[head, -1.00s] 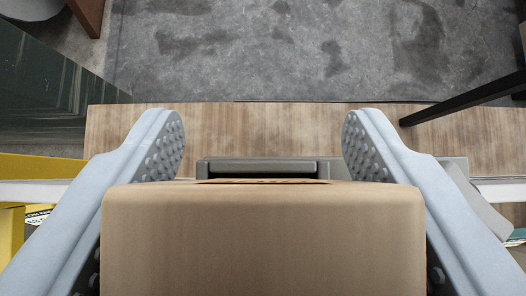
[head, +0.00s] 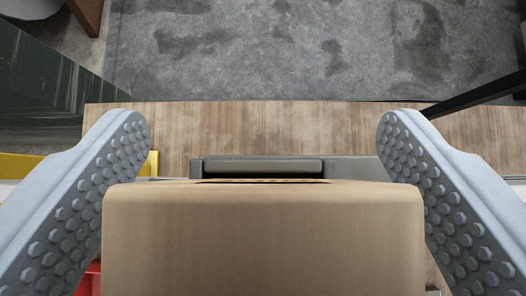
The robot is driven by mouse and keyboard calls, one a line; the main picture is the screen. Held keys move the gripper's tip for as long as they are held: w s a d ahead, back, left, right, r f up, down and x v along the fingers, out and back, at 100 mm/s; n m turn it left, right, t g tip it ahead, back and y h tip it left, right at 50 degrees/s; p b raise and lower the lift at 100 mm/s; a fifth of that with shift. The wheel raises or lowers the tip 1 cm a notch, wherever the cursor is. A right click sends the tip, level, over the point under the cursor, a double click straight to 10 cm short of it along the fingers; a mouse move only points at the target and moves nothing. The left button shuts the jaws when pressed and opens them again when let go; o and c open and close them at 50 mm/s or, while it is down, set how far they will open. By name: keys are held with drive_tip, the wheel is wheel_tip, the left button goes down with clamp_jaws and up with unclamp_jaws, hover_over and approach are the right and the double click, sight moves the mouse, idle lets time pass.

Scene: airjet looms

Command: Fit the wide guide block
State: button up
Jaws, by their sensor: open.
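My gripper (head: 264,150) is open, with its two pale blue fingers spread wide and their studded grey pads facing inward. I see nothing clasped between the fingertips. A long dark grey part (head: 258,167) with a raised bar lies crosswise beyond, between the fingertips in the picture. I cannot tell whether it is the wide guide block. A large tan boxy body fills the lower middle between the fingers and hides what lies below. I cannot tell whether it belongs to my gripper.
A wooden surface (head: 270,127) runs across the middle, with grey stained floor (head: 270,50) beyond. A dark green panel (head: 50,90) stands at left, with a yellow part (head: 25,166) below it. A black bar (head: 480,95) slants in at right. A red piece shows at lower left (head: 92,278).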

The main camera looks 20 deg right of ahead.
drive_tip(key=shift+r, duration=0.1)
drive_tip(key=v, duration=1.7)
drive_tip(key=shift+s+a, duration=0.1)
drive_tip(key=shift+s, duration=0.05)
drive_tip(key=s+a+f+n+t+y, duration=0.1)
drive_tip(key=s+a+f+t, duration=0.3)
drive_tip(key=s+a+f, duration=0.4)
drive_tip(key=s+a+f+n+t+y, duration=0.1)
drive_tip(key=s+a+f+t, duration=0.3)
drive_tip(key=s+a+f, duration=0.5)
drive_tip(key=s+n, duration=0.1)
drive_tip(key=s, duration=0.6)
drive_tip(key=shift+a+f+t, duration=0.2)
drive_tip(key=shift+a+t, duration=0.1)
drive_tip(key=shift+t, duration=0.1)
